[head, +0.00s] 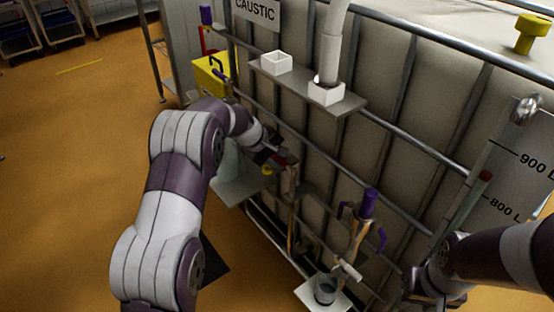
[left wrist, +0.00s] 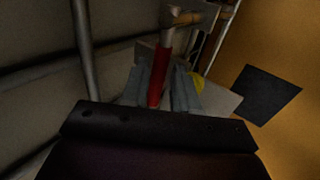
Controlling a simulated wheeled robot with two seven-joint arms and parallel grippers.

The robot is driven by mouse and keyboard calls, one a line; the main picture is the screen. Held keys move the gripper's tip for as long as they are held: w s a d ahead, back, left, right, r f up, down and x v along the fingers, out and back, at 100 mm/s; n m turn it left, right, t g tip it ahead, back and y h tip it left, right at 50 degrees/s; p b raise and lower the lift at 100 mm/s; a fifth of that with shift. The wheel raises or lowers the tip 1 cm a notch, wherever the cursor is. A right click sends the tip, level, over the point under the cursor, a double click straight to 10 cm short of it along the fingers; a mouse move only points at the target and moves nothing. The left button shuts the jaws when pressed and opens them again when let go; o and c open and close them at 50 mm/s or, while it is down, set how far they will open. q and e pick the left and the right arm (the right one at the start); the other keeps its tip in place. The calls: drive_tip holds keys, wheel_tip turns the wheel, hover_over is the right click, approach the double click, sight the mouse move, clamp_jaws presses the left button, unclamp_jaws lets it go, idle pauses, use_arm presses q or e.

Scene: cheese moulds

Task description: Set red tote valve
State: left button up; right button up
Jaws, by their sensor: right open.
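A red valve handle (left wrist: 157,85) shows in the left wrist view, lying between the two grey fingers of my left gripper (left wrist: 160,92). One finger is on each side of it; I cannot tell whether both press on it. In the head view my left gripper (head: 276,155) is at the valve pipe beside the caged tote, and the handle is mostly hidden there. My right gripper (head: 436,298) is low at the lower right, partly hidden by my arm, open and apart from the purple valve.
A purple-topped valve (head: 367,204) stands above a grey cup (head: 325,291) on a small shelf. A yellow container (head: 209,78) stands behind my left arm. Orange floor is free at the left.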

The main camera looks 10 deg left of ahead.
use_arm(q)
clamp_jaws()
drive_tip(key=shift+s+r+n+y+p, duration=0.15)
drive_tip(key=shift+s+n+y+p, duration=0.2)
drive_tip(key=shift+n+p, duration=0.4)
drive_tip(key=s+d+n+y+p, duration=0.2)
drive_tip(key=s+n+y+p, duration=0.4)
drive_tip(key=n+p, duration=0.9)
drive_tip(key=shift+d+g+y+p, duration=0.35)
drive_tip(key=shift+y+p, duration=0.8)
drive_tip(key=shift+p, duration=2.85)
drive_tip(key=shift+s+f, duration=0.1)
drive_tip(key=shift+f, duration=0.1)
